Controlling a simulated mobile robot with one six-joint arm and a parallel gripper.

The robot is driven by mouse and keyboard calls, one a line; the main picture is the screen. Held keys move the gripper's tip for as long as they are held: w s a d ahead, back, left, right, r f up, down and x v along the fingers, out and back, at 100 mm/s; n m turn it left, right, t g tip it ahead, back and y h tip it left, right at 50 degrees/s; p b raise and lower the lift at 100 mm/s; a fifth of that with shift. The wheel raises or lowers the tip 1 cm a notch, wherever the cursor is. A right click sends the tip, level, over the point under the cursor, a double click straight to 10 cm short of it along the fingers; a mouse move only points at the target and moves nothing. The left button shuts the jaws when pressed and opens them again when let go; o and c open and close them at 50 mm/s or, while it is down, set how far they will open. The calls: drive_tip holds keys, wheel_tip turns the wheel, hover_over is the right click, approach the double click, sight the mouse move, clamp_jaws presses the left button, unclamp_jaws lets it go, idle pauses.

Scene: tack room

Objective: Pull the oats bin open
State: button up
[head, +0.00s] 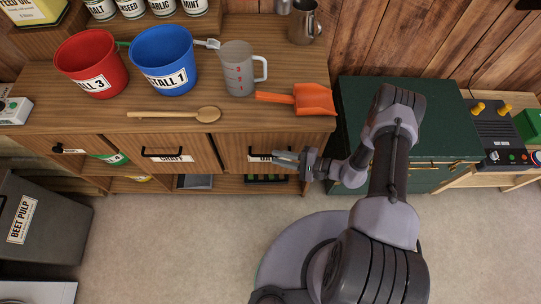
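The oats bin (235,148) is the right wooden drawer front under the counter. Its white label is partly covered, with only the first letters showing. A dark bar handle (257,158) runs across the label. The bin front looks flush with the cabinet, so it appears closed. My gripper (283,158) is at the right part of this handle, its fingers pointing left. It covers the handle's right end and part of the label. I cannot tell whether the fingers touch the handle or how far apart they are.
The chaff bin (200,153) is left of it. On the counter stand a red bucket (90,58), a blue bucket (163,58), a measuring jug (238,75), an orange scoop (313,99) and a wooden spoon (165,114). A green chest (350,115) stands right. Floor (180,235) in front is clear.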

sight(270, 156)
drive_tip(key=shift+x, duration=1.85)
drive_tip(key=shift+d, duration=0.1)
clamp_jaws()
